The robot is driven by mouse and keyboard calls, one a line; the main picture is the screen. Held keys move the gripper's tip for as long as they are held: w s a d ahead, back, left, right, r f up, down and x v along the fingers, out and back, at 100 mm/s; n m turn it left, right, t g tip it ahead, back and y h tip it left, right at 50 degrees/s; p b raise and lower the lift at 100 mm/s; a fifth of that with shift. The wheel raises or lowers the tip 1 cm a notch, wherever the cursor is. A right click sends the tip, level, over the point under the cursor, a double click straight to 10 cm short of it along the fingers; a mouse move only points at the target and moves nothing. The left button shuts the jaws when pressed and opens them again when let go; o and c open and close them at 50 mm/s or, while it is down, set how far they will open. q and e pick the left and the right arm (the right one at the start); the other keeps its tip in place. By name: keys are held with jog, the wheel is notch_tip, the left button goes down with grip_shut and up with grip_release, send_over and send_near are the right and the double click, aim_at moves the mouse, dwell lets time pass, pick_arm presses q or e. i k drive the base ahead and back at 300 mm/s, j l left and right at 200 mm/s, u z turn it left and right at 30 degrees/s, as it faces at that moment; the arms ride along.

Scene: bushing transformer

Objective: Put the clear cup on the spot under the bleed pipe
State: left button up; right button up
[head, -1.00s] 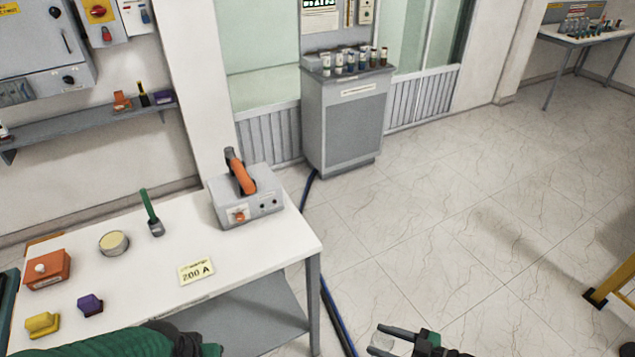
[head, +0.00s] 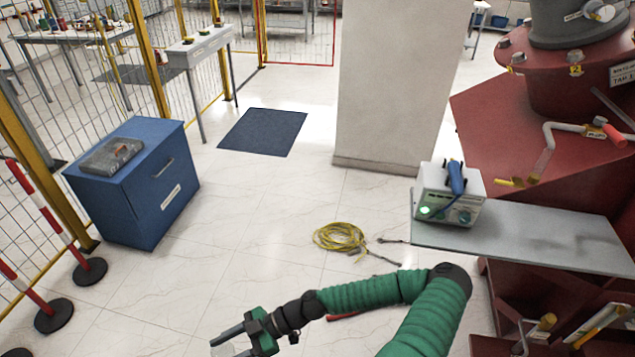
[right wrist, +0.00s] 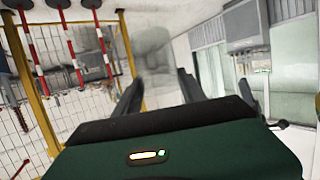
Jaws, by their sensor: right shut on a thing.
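My right gripper (head: 232,341) is low in the head view, its arm coming from the bottom right. It is shut on the clear cup (head: 226,350), faint and partly cut off by the lower edge. In the right wrist view the see-through cup (right wrist: 152,55) shows beyond the two dark fingers. A white pipe with a red handle (head: 575,130) bends down at the red transformer (head: 480,115) on the right, well away from the cup; it looks like the bleed pipe. I cannot make out a marked spot under it. My left gripper is out of view.
A grey shelf (head: 590,236) in front of the transformer carries a white device (head: 450,195). A yellow cable coil (head: 340,237) lies on the floor. A blue cabinet (head: 135,185), red-white posts and fence stand left.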

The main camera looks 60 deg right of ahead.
aim_at(506, 233)
jog(key=i+l+z, duration=0.2)
jog(key=z, duration=0.25)
jog(key=i+l+z, duration=0.1)
jog(key=z, duration=0.35)
jog(key=i+z, duration=0.35)
jog(key=z, duration=0.15)
jog(key=i+j+z, duration=0.15)
jog(key=z, duration=0.3)
jog(key=i+j+z, duration=0.15)
jog(key=i+z, duration=0.15)
jog(key=z, duration=0.15)
